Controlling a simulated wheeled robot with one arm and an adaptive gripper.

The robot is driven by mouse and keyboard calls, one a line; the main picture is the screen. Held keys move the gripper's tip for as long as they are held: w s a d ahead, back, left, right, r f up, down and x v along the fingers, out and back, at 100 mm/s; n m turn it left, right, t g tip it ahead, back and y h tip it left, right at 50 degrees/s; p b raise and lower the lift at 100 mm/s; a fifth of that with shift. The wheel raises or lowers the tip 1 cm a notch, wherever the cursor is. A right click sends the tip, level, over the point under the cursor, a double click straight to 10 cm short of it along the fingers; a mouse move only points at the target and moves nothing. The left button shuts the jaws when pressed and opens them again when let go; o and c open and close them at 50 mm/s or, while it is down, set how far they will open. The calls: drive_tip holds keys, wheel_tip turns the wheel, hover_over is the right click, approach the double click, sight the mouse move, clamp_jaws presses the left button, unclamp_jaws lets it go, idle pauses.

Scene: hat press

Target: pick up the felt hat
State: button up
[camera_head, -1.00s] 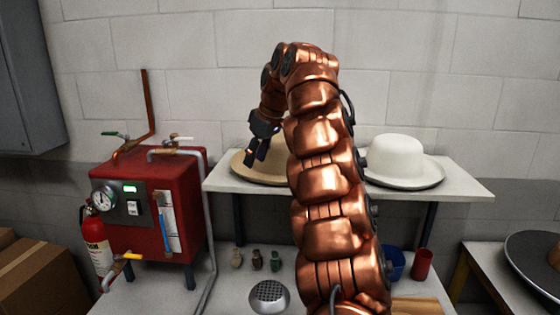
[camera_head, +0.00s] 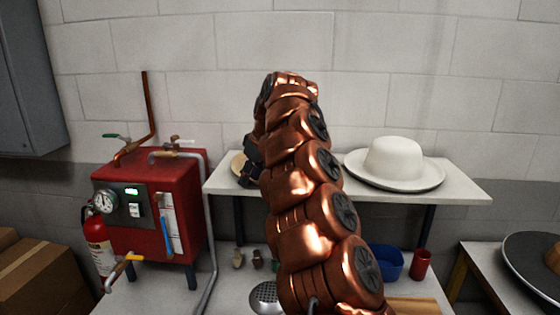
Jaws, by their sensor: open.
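A white hat (camera_head: 395,160) with a wide brim sits upright on the raised shelf, right of my arm, with its brim on a dark round base. A tan hat (camera_head: 237,163) is on the same shelf at the left; my arm and gripper hide most of it, and only the left part of its brim shows. I cannot tell which hat is the felt one. My gripper (camera_head: 247,178) is open, pointing down in front of the tan hat. Its fingers are partly hidden by my arm, and I cannot tell whether they touch the brim.
The shelf (camera_head: 462,187) stands over a workbench. A red boiler (camera_head: 155,205) with valves and pipes is left of it. A blue bowl (camera_head: 387,263) and a red cup (camera_head: 422,264) stand below. A dark round pan (camera_head: 530,255) is at the far right.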

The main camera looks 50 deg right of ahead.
drive_tip(key=shift+c, duration=0.2)
clamp_jaws()
drive_tip(key=shift+r, duration=0.1)
idle(0.5)
